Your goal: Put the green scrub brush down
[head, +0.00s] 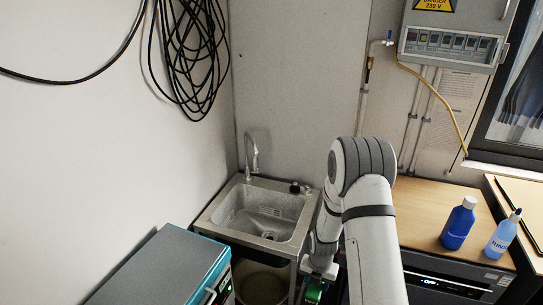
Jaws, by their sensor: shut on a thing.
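My arm reaches down in front of the sink's right side. My gripper (314,282) is low at the bottom edge of the head view, only partly visible below my wrist. It is shut on the green scrub brush (313,293), of which only a small green part shows. The rest of the brush and the fingertips are hidden or cut off by the frame edge. I cannot tell whether the brush touches anything below.
A steel sink (222,226) with a tap (252,152) stands in the corner. A small black object (295,187) is at its back rim. A teal-grey box (165,268) is at lower left. A blue bottle (458,224) and a spray bottle (503,235) stand on the wooden top (424,200).

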